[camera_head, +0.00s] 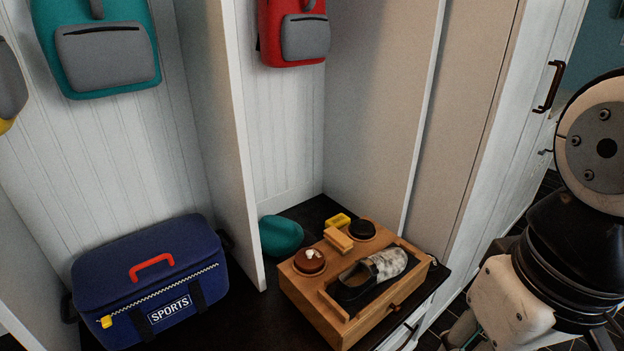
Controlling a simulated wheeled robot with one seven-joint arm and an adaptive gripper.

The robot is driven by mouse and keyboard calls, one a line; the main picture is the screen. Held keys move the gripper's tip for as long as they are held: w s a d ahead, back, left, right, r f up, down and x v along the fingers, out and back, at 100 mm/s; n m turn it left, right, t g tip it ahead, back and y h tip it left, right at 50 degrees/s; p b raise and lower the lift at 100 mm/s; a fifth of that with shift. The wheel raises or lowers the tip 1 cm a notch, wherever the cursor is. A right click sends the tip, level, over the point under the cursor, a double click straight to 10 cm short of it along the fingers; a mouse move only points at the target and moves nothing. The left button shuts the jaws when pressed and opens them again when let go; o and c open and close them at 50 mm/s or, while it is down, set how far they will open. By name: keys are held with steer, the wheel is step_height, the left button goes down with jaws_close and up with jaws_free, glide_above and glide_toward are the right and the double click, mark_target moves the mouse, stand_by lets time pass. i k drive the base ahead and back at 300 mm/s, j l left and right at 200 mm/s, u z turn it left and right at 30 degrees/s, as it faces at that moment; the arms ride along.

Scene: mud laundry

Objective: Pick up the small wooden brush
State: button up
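The small wooden brush (338,238) appears to be the light-brown wooden block on top of a wooden shoe-care box (310,297). It lies at the back of the box, between two round recessed containers. Its bristles cannot be made out. My gripper's fingers are not in view; only parts of my arm show at the right edge, apart from the box.
The box also holds a brown round tin (309,262), a dark round tin (361,230) and a shoe (383,266). A yellow item (338,220) and a teal rounded object (281,236) lie behind it. A white divider (238,150) separates it from a blue sports bag (150,275).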

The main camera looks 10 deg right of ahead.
mark_target(341, 242)
steer(key=i+l+u, duration=0.2)
steer(key=i+l, duration=0.15)
steer(key=i+l+u, duration=0.2)
steer(key=l, duration=0.4)
steer(key=i, duration=0.1)
